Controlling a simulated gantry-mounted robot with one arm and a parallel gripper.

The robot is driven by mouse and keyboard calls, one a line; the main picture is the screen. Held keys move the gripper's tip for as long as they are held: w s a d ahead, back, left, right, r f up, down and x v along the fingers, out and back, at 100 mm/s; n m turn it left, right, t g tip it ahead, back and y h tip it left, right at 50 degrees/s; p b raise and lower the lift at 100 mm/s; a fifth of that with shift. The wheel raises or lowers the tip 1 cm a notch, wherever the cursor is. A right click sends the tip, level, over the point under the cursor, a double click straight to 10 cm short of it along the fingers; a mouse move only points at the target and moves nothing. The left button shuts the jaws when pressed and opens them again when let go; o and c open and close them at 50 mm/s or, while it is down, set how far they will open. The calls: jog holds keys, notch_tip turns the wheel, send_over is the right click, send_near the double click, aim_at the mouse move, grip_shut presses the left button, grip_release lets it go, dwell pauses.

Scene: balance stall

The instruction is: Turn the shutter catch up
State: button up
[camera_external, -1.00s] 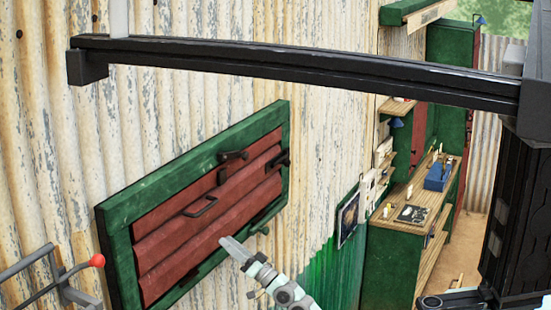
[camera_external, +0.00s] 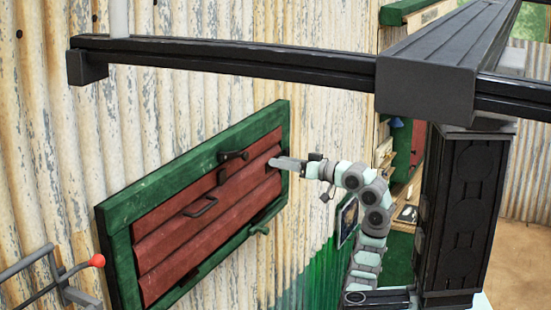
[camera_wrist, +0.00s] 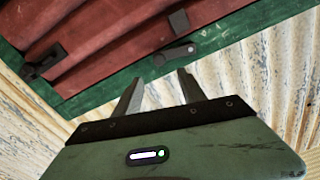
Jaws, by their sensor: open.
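The shutter (camera_external: 165,240) is red and slatted, in a green frame (camera_external: 118,252) on the wall. A dark catch (camera_external: 233,156) sits on the frame's top edge, its lever lying roughly sideways. A catch with a grey lever also shows in the wrist view (camera_wrist: 176,54), on the green edge beside a dark block (camera_wrist: 178,21). My gripper (camera_external: 272,162) is in front of the shutter's upper right part. In the wrist view my gripper (camera_wrist: 160,78) is open and empty, its fingertips just short of the grey lever, seemingly apart from it.
A handle (camera_external: 200,207) is on the shutter's middle. Another small lever (camera_external: 260,230) is on the frame's lower right. A dark fitting (camera_wrist: 42,63) is near the shutter's side edge. A red-knobbed lever (camera_external: 97,260) stands at lower left. The wall is corrugated.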

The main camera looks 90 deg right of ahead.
aim_at(248, 155)
jog(key=p+x, duration=0.5)
jog(key=x, duration=0.5)
jog(key=shift+w+d+f+p, duration=0.1)
jog(key=shift+w+p, duration=0.1)
jog(key=shift+p, duration=0.1)
jog(key=shift+c, duration=0.5)
grip_shut()
dwell(0.5)
